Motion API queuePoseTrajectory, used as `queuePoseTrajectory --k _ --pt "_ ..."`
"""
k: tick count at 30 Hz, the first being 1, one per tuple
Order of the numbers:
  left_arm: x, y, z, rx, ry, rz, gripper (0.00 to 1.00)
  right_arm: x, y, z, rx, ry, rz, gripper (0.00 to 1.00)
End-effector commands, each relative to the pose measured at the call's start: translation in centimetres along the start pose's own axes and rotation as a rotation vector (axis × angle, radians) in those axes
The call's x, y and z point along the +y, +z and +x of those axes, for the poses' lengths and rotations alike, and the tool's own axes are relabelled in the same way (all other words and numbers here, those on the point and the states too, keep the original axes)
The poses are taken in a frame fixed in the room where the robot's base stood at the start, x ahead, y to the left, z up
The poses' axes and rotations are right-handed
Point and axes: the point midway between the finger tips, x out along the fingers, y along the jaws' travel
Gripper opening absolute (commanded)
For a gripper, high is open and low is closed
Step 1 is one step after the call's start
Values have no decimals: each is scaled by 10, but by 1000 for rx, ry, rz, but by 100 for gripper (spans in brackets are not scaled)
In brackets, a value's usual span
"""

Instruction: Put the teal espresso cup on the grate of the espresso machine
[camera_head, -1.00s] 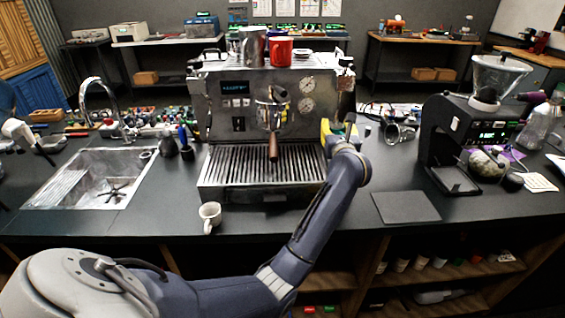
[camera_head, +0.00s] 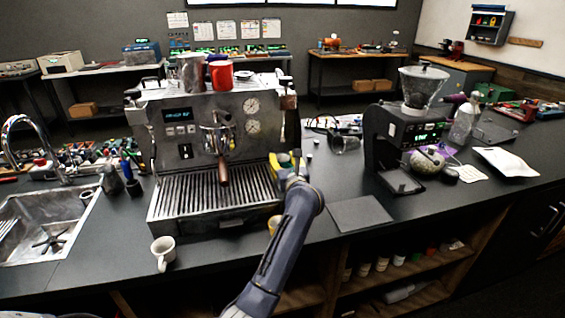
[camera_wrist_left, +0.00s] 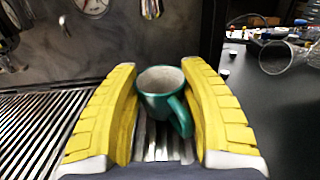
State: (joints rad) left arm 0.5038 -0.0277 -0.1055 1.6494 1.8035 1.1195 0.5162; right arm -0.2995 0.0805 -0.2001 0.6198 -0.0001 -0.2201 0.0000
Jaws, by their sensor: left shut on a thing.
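The teal espresso cup (camera_wrist_left: 162,92) is between the yellow fingers of my left gripper (camera_wrist_left: 168,100) in the left wrist view, opening up, handle towards the camera. The slatted grate (camera_head: 215,192) spans the machine's front. In the wrist view the grate (camera_wrist_left: 35,130) runs to the left, and slats also show below the cup. I cannot tell whether the cup touches them. My right gripper is not in view.
A white cup (camera_head: 163,250) stands before the machine's front left. A yellowish object (camera_head: 274,224) is partly behind my arm. A dark mat (camera_head: 360,214) and a grinder (camera_head: 400,140) are to the right. A red mug (camera_head: 221,75) and metal pitcher (camera_head: 191,72) sit atop the machine.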

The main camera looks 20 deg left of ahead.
Motion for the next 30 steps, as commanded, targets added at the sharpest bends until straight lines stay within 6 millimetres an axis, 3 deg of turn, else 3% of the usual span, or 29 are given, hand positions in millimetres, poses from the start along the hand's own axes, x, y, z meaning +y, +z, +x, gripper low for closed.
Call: queuePoseTrajectory --k 16,17,18,22,30 --pt "0 -9 0 0 0 1 13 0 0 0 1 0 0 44" --pt "0 -10 0 0 0 1 47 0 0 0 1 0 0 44" --pt "0 -10 0 0 0 0 51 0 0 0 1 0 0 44" --pt "0 -10 0 0 0 0 66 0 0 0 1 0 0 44" --pt "0 -8 0 0 0 0 68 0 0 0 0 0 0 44"
